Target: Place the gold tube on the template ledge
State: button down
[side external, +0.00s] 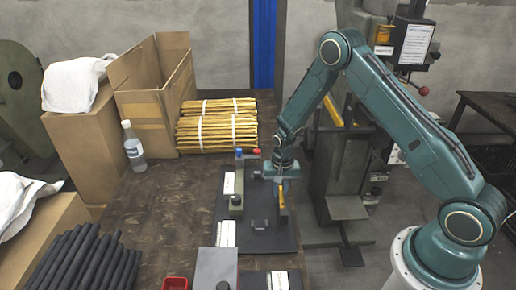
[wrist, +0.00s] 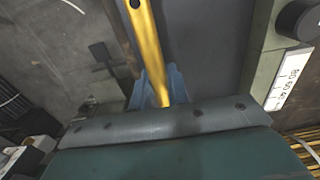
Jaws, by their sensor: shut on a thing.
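The gold tube (side external: 282,198) is in my gripper (side external: 279,181) above the dark plate, near the plate's right side. In the wrist view the tube (wrist: 148,50) runs from the top edge down between the blue fingers (wrist: 160,88), which are shut on it. A dark hole shows near its upper end. The template fixture (side external: 236,192) is a green-grey block with a dark knob, left of my gripper. In the wrist view its block (wrist: 262,50) stands right of the tube, apart from it. I cannot tell which face is the ledge, or the tube's exact height.
The dark plate (side external: 278,242) bears a small grey block (side external: 259,224). Bundled gold tubes (side external: 217,125) lie behind on the table. A bottle (side external: 133,146) and cardboard box (side external: 155,90) stand left. Black tubes (side external: 85,262) and a red bin (side external: 176,284) are in front. A press (side external: 345,160) stands right.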

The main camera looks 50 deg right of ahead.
aim_at(280, 187)
jog(key=shift+f, duration=1)
jog(key=shift+f, duration=0.15)
jog(key=c, duration=1.4)
grip_release()
jog(key=shift+o, duration=0.2)
notch_tip(280, 187, up, 12)
jog(key=shift+f, duration=0.1)
jog(key=shift+r, duration=0.25)
